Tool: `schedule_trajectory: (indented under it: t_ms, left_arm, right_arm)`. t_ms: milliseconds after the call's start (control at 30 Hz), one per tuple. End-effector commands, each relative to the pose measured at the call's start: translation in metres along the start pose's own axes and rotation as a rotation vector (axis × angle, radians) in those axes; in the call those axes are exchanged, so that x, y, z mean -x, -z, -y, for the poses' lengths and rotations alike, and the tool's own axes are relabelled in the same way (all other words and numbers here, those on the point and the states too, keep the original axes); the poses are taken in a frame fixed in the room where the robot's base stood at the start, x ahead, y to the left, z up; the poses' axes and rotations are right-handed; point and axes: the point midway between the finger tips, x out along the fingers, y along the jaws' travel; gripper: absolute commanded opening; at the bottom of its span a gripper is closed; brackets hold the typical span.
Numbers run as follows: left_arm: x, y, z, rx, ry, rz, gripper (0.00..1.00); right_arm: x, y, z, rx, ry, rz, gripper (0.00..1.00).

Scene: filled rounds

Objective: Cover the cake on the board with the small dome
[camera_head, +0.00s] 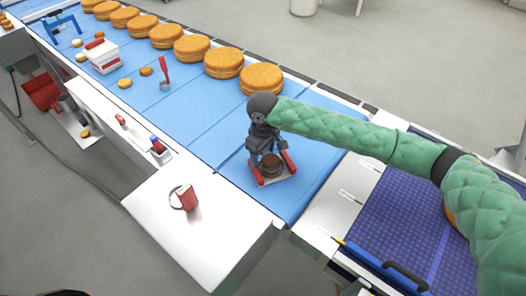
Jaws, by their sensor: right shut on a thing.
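My right gripper (271,168) is over the near end of the blue belt, pointing down, with its red-tipped fingers set apart. It is shut on a small round brown-and-grey thing (271,163), apparently the small dome; I cannot tell dome from cake clearly here. A pale board (274,181) shows just below the fingers. The cake on it is hidden or cannot be told apart from what is between the fingers. Whether the dome touches the board cannot be told. My left gripper is not in view.
Several large orange-brown rounds (262,79) line the belt's (205,128) far side. A red-handled tool (165,72), small rounds and a white-and-red box (102,56) lie farther left. A red cup-like thing (189,197) stands on the white side table (205,235). A purple-blue mat (400,215) is at right.

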Motion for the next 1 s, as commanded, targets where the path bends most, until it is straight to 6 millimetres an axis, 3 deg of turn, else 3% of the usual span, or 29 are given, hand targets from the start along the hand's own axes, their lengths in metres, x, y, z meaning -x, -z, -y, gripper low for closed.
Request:
schedule_trajectory:
  t_ms: [267, 367, 400, 500, 800, 867, 1000]
  left_arm:
    - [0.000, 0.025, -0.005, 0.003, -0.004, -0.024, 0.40]
    - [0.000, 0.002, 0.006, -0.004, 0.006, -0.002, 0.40]
    - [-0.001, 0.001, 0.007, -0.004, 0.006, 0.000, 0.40]
    - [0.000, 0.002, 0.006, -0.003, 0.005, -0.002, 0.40]
    - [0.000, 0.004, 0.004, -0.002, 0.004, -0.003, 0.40]
    - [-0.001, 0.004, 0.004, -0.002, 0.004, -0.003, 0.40]
    - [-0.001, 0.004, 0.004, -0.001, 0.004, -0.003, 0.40]
  right_arm:
    - [-0.003, -0.001, 0.001, 0.000, 0.001, 0.004, 0.42]
    - [-0.003, -0.001, 0.001, 0.000, 0.001, 0.004, 0.42]
    - [-0.003, -0.001, 0.001, 0.000, 0.001, 0.004, 0.68]
    - [-0.003, -0.001, 0.001, 0.000, 0.001, 0.004, 0.88]
    - [-0.003, -0.001, 0.001, 0.000, 0.001, 0.004, 0.90]
    - [-0.003, -0.001, 0.001, 0.000, 0.001, 0.004, 0.99]
    - [-0.004, -0.001, 0.001, 0.000, 0.001, 0.004, 1.00]
